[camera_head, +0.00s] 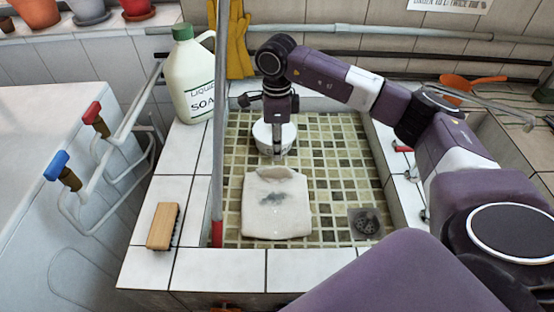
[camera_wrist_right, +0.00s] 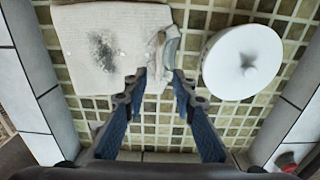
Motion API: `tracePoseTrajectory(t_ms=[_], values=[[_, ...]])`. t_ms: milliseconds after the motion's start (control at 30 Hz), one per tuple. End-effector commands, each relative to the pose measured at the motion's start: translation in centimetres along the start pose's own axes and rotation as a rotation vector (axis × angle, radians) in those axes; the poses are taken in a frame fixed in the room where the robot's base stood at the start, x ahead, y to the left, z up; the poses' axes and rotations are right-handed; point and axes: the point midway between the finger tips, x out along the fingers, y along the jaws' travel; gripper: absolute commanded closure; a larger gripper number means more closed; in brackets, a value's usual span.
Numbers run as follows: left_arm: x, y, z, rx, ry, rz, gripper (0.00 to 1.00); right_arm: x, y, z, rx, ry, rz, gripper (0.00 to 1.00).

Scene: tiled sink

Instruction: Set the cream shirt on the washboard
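The cream shirt (camera_head: 277,215) lies folded flat on the tiled sink floor, with a dark grey stain near its middle. It also shows in the right wrist view (camera_wrist_right: 85,65), with a raised, bunched bit at the edge closest to the gripper. My right gripper (camera_head: 278,150) points down above the sink, just beyond the shirt's far edge in the head view. In the wrist view its two fingers (camera_wrist_right: 160,78) are apart, with nothing held between them. I cannot make out a washboard in either view. My left gripper is not in view.
A white round vessel (camera_head: 274,138) stands beside my right gripper. A drain (camera_head: 366,223) is at the sink's right. A brush (camera_head: 163,226), a soap jug (camera_head: 192,80) and an upright pole (camera_head: 220,130) are at the left.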

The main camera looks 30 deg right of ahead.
Motion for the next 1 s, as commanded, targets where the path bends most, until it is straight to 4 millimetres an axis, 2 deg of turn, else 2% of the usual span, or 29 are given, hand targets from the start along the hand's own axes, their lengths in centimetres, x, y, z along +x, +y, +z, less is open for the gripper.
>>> tracePoseTrajectory(t_ms=[200, 333, 500, 1000], values=[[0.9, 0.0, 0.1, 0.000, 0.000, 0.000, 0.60, -4.1, -0.1, 0.0, 0.000, -0.001, -0.003, 0.75], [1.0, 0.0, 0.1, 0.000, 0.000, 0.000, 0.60, -5.4, 0.0, 0.0, 0.000, 0.000, -0.001, 0.75], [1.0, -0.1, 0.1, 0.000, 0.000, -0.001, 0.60, -6.0, 0.0, 0.0, 0.000, 0.000, 0.000, 0.75], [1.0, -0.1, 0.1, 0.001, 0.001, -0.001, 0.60, -6.0, 0.0, 0.0, 0.000, 0.001, 0.001, 0.75]])
